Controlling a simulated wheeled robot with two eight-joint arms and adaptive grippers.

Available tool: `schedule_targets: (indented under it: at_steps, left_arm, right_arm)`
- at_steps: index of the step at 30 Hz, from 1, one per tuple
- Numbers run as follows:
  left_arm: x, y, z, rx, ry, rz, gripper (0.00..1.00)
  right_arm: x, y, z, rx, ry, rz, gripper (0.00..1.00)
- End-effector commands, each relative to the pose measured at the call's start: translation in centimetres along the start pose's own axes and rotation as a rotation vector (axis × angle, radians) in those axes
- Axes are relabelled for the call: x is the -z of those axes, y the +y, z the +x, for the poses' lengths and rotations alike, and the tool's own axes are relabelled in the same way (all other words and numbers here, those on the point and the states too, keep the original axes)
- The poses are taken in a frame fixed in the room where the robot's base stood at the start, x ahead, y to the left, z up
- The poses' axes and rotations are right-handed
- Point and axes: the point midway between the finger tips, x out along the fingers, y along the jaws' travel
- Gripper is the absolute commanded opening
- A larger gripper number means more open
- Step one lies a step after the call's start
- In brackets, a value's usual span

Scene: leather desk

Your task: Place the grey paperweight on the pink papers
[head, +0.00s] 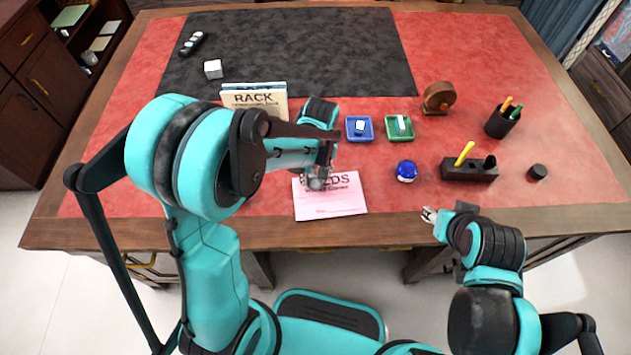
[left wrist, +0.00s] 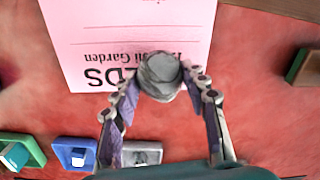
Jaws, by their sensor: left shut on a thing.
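The pink papers (head: 330,203) lie near the front edge of the desk, with dark print on top. They also show in the left wrist view (left wrist: 135,35), upside down. My left gripper (head: 318,176) is over the printed edge of the papers. In the left wrist view its two fingers (left wrist: 160,88) close around the grey paperweight (left wrist: 159,72), a rounded stone-like lump. The paperweight overlaps the papers' edge in that view; I cannot tell whether it touches them. My right gripper (head: 430,215) is at the desk's front edge, away from the papers; its jaw opening is too small to read.
A blue tray (head: 359,128) and a green tray (head: 399,128) lie beyond the papers. A blue dome (head: 406,171), a dark holder (head: 469,169) and a pen cup (head: 502,121) stand right. Bare red desktop lies between.

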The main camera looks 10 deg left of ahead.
Motion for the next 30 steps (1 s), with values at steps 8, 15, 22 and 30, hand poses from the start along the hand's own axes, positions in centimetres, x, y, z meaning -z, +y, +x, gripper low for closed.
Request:
schedule_targets:
  at_steps: [8, 15, 22, 30]
  left_arm:
    - [0.0, 0.1, 1.2, 0.0, 0.0, 0.0, 0.1]
    - [0.0, 0.1, 1.6, 0.0, 0.0, 0.0, 0.57]
    - [0.0, 0.1, 1.5, 0.0, 0.0, 0.0, 0.65]
    - [-0.1, 0.0, -0.1, 0.0, 0.0, 0.0, 0.65]
  right_arm:
    - [-0.4, 0.0, 0.5, 0.0, 0.0, 0.0, 0.4]
    - [-0.6, 0.0, 0.8, 0.0, 0.0, 0.0, 0.4]
    - [-0.5, 0.0, 0.8, 0.0, 0.0, 0.0, 0.4]
    - [0.0, 0.0, 0.0, 0.0, 0.0, 0.0, 0.4]
